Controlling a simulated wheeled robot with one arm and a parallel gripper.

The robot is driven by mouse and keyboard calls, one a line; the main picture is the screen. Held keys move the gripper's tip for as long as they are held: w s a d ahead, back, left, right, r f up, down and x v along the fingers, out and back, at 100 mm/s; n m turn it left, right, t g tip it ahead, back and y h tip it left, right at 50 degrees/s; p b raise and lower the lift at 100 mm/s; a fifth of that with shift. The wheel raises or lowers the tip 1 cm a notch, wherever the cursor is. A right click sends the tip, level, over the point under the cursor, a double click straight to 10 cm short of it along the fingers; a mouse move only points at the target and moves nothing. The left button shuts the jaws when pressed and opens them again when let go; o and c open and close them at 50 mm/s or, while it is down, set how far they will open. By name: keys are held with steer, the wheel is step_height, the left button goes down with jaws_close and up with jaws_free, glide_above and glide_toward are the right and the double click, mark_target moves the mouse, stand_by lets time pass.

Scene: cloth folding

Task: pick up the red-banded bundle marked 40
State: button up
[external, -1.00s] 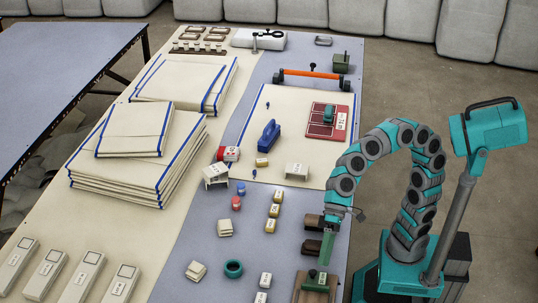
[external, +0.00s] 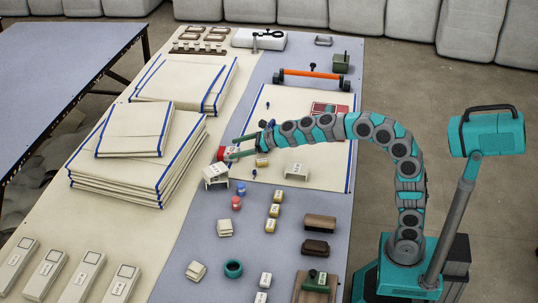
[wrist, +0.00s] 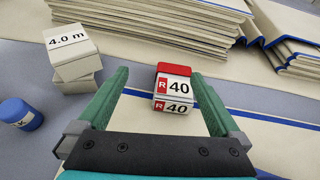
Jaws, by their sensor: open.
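The red-banded bundle marked 40 (wrist: 174,86) is a small white block with a red top and red "R" patches. In the wrist view it sits between and just beyond the two green fingers of my gripper (wrist: 163,88). My gripper is open, with a finger on each side and visible space around the bundle. In the external view the bundle (external: 221,153) lies near the inner edge of the cloth sheet, and my gripper (external: 236,147) reaches it from the right. The fingers partly cover it there.
A white block marked 4.0 m (wrist: 72,54) stands left of the fingers in the wrist view, near a blue cylinder (wrist: 19,114). Stacked folded cloths (external: 135,165) lie to the left in the external view. Yellow blocks (external: 274,211) stand nearer the camera.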

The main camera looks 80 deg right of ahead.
mark_target(224, 150)
steer(key=d, duration=0.1)
steer(key=d+f+m, duration=0.1)
steer(key=shift+d+f+h, duration=0.3)
steer(key=shift+d, duration=0.1)
steer(key=shift+w+d+f, duration=0.1)
steer(key=shift+f, duration=0.1)
steer(key=shift+a+b+x, duration=0.1)
steer(key=shift+b+x, duration=0.05)
steer(key=shift+x, duration=1.7)
steer(key=shift+a+b+x, duration=0.15)
steer(key=shift+x, duration=1.7)
steer(key=c, duration=1.3)
steer(key=shift+o, duration=0.2)
steer(key=shift+r, duration=0.15)
